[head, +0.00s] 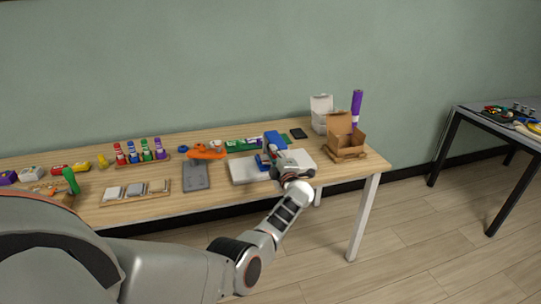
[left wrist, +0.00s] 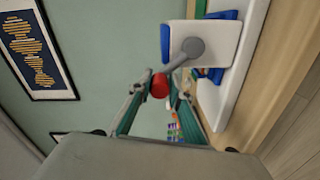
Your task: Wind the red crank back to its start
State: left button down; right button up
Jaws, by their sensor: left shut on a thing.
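The crank's red knob (left wrist: 160,86) sits between my left gripper's fingertips (left wrist: 161,80) in the left wrist view. The left gripper is shut on it. A grey crank arm (left wrist: 184,54) runs from the knob to a round hub on a white block with blue parts (left wrist: 213,35). In the head view my left gripper (head: 280,165) is at the front of the blue device (head: 273,140), which stands on a pale base plate (head: 241,170). My gripper and wrist hide much of the crank there. My right gripper is not in view.
An open cardboard box (head: 346,142), a white box (head: 320,112) and a purple tube (head: 356,105) stand right of the device. A grey tablet-like plate (head: 196,177) and an orange tool (head: 206,152) lie to the left. The table's front edge is close below my arm.

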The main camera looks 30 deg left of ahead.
pick_arm(q)
jog(key=shift+w+d+r+m, duration=0.3)
jog(key=shift+w+d+r, duration=0.1)
jog(key=shift+r, duration=0.15)
jog(key=c, duration=1.9)
grip_release()
jog(key=shift+f, duration=0.1)
jog(key=shift+w+f, duration=0.1)
jog(key=shift+f, duration=0.1)
jog(key=shift+s+f, duration=0.1)
jog(key=shift+s, duration=0.15)
